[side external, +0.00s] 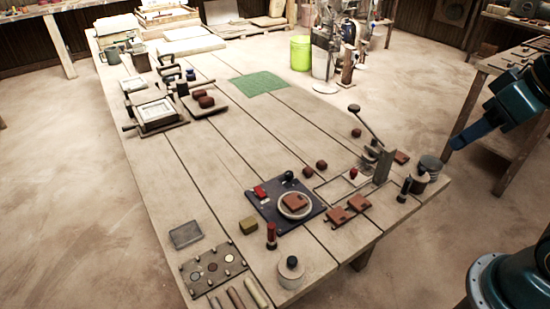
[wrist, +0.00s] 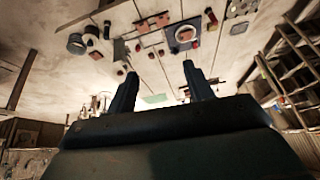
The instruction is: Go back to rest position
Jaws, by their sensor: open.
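My gripper (wrist: 160,68) shows in the wrist view with its two dark fingers spread apart and nothing between them. It is off the table, with the table and its tools at a distance beyond the fingertips. The long wooden table (side external: 215,150) carries a dark blue plate (side external: 262,212) with a pale round dish, and a red-brown tile (side external: 295,201) lies on that dish. The plate also shows in the wrist view (wrist: 170,42).
Red-brown tiles (side external: 340,216) and a lever press (side external: 383,167) stand near the table's right end. A green mat (side external: 258,83), a framed press (side external: 157,114) and dark red blocks (side external: 206,101) lie farther back. A side bench (side external: 490,67) stands at right. Floor between is open.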

